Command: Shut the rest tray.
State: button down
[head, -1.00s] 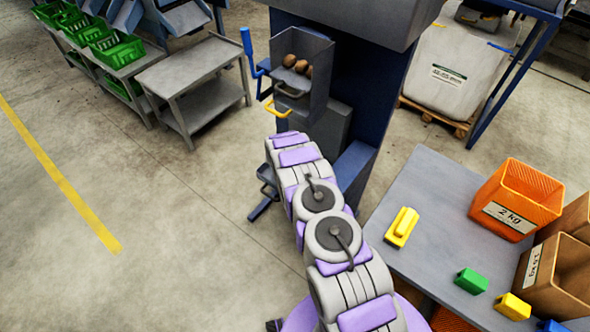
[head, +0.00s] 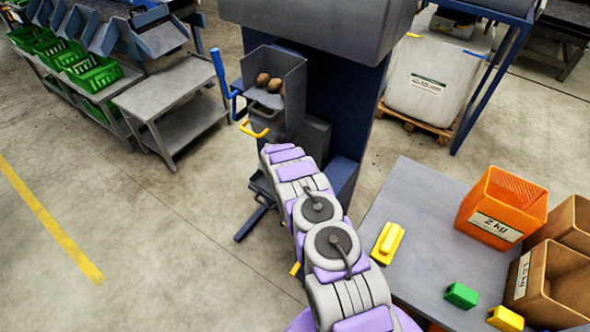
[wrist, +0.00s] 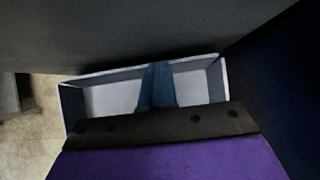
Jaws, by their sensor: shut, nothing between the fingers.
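An open, empty tray with a pale interior and blue-grey walls shows in the wrist view (wrist: 205,85); it looks like the rest tray. My gripper (wrist: 157,82) is shut and empty. Its dark blue fingers reach over or into the middle of the tray in that view; whether they touch it I cannot tell. The tray's near side is hidden behind my wrist. In the head view my arm covers my gripper, and I cannot make out this tray there.
The blue-grey grader (head: 335,110) stands ahead, with a hopper (head: 296,85) holding potatoes and a yellow handle (head: 254,131) in front. A grey table (head: 415,210) with an orange crate (head: 502,205) is on the right. Open floor (head: 150,235) lies to the left.

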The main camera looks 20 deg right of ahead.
jog(key=p+v, duration=0.2)
jog(key=v, duration=0.9)
jog(key=shift+a+r, duration=0.25)
jog(key=shift+s, duration=0.15)
